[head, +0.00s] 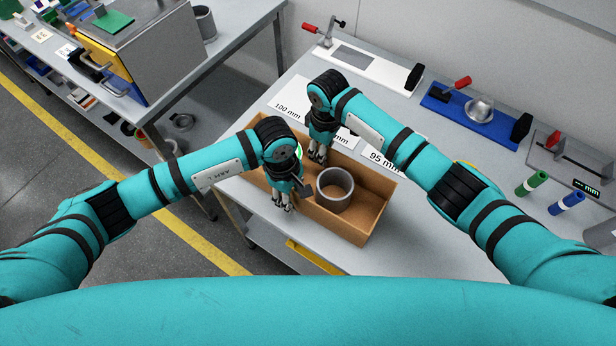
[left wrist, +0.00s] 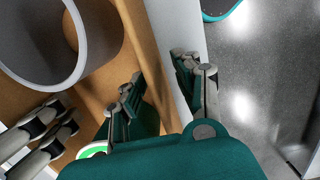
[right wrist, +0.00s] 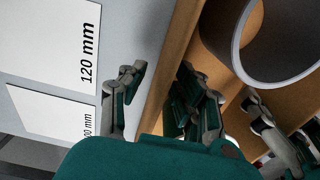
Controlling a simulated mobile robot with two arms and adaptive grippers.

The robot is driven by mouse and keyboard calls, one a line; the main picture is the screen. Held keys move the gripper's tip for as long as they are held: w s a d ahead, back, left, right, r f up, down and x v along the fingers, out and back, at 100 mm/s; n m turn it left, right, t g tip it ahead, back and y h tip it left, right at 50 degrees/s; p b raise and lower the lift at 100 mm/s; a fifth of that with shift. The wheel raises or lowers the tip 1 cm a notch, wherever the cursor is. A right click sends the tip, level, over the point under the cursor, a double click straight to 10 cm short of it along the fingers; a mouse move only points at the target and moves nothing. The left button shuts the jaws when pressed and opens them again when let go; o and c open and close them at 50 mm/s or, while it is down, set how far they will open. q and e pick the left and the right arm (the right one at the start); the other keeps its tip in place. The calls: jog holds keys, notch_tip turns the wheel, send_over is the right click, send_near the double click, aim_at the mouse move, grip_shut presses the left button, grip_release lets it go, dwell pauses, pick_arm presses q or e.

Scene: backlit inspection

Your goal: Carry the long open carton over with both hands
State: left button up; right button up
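The long open carton (head: 370,203) is brown and lies on the grey table, with a grey ring (head: 335,190) standing inside it toward its right part. My left gripper (head: 283,203) is at the carton's near long wall. In the left wrist view its open fingers (left wrist: 160,75) lie on either side of that wall, with a gap outside. My right gripper (head: 318,154) is at the far long wall. In the right wrist view its open fingers (right wrist: 160,85) also straddle the wall, with a gap outside. The carton's left part is partly hidden by my left arm.
White size cards (head: 288,103) lie behind the carton. Farther back are a white clamp board (head: 380,72), a blue fixture (head: 445,105) with a silver bowl, and green (head: 531,183) and blue (head: 566,203) cylinders at right. Another bench (head: 240,25) stands at left, across a floor gap.

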pick_arm(q)
jog(key=shift+s+f, duration=0.1)
jog(key=shift+f, duration=0.5)
pick_arm(e)
jog(key=shift+f, duration=0.55)
pick_arm(q)
grip_shut()
pick_arm(e)
grip_shut()
